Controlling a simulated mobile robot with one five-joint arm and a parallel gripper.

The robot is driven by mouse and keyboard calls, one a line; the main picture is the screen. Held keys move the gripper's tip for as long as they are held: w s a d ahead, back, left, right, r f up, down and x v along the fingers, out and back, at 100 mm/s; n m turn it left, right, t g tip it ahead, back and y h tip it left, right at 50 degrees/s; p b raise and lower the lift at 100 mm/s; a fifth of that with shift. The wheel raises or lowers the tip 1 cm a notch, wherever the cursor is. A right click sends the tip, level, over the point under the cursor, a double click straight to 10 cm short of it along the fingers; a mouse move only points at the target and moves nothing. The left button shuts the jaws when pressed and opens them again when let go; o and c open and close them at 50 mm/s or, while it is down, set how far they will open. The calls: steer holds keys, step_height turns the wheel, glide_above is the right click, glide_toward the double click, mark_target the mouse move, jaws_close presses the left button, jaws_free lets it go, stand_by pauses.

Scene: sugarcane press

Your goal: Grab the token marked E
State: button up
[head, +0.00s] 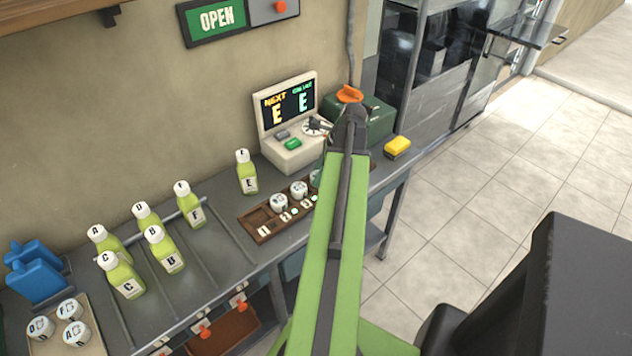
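A bottle marked E (246,172) with green-yellow liquid stands upright on the grey counter. A brown wooden tray (258,229) holds several white round pieces, such as this one (299,190), and smaller pale discs. Their marks are too small to read surely, so I cannot tell which token is marked E. My green arm crosses in front of the tray's right end and hides part of it. My gripper (330,126) is at the arm's far dark end, above the counter near the screen unit. Its fingers are not clear.
A screen unit (287,112) shows two letters E. A dark green box (375,122) and a yellow block (397,147) are at the right end. Several lettered bottles (122,275), white round pieces (77,332) and blue containers (38,277) are at the left.

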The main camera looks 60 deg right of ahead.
steer(key=c, duration=0.9)
steer(key=shift+o, duration=0.2)
steer(key=shift+r+p, duration=0.45)
step_height(320, 180, up, 4)
steer(key=p, duration=0.3)
steer(key=shift+f+p, duration=0.15)
steer(key=shift+p, duration=0.2)
steer(key=s+d+r+p, duration=0.6)
steer(key=s+d, duration=0.2)
steer(key=shift+s+r, duration=0.2)
